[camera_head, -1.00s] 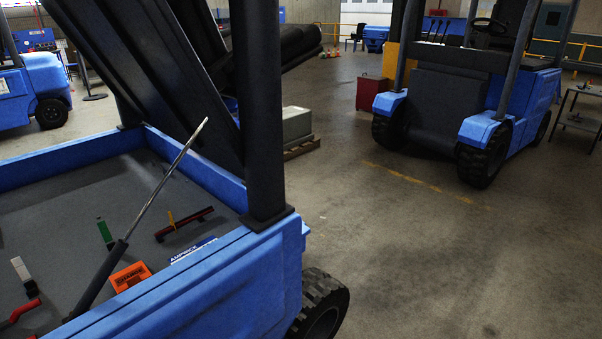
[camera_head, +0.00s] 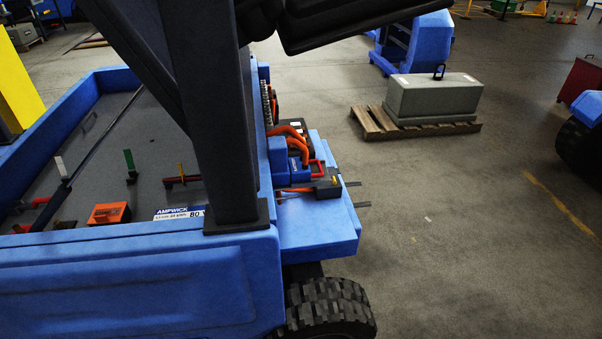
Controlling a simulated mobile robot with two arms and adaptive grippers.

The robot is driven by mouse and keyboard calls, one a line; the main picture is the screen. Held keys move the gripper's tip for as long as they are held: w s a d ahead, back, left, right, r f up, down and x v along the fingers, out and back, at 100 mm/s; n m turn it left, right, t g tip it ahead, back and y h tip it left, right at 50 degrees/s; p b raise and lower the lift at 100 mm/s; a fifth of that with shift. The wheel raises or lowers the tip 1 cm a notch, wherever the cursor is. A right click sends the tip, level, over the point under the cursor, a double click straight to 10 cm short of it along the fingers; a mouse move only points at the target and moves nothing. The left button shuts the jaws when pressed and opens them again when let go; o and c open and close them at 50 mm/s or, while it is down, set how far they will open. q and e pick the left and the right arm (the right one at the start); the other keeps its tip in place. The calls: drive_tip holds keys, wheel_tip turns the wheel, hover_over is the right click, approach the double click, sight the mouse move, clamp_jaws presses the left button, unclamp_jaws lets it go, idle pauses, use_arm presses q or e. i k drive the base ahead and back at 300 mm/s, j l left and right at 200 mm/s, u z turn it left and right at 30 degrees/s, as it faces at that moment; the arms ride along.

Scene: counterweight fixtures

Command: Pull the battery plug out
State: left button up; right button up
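A blue plug-like block (camera_head: 298,158) with thick orange cables (camera_head: 287,134) and a red handle (camera_head: 318,169) sits on the blue truck's (camera_head: 130,285) rear deck, just right of the dark post. I take it for the battery plug. A small black box (camera_head: 327,187) with a thinner orange cable lies in front of it. Part of this area is hidden behind the post. In the open bay stand red-based levers with green, white and yellow tops, an orange box (camera_head: 110,213) and a label plate (camera_head: 180,213) reading AMPWICK and 80 V. Neither gripper is in view.
A thick dark post (camera_head: 215,120) and a raised dark cover with a seat (camera_head: 345,20) rise over the truck. A grey block (camera_head: 432,97) with a black handle rests on a wooden pallet (camera_head: 377,123). The concrete floor (camera_head: 460,240) at the right is clear.

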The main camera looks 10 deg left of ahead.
sight(298, 172)
drive_tip(key=i+l+u, duration=0.1)
drive_tip(key=l+u, duration=0.2)
drive_tip(key=l, duration=0.35)
drive_tip(key=l+u, duration=0.25)
drive_tip(key=l, duration=0.35)
drive_tip(key=i+l+u, duration=0.2)
drive_tip(key=l, duration=0.25)
drive_tip(key=i+l+u, duration=0.2)
drive_tip(key=l, duration=0.3)
drive_tip(key=i+l+u, duration=0.2)
drive_tip(key=l, duration=0.3)
drive_tip(key=i+l+u, duration=0.2)
drive_tip(key=l, duration=0.35)
drive_tip(key=l+u, duration=0.2)
drive_tip(key=l, duration=0.35)
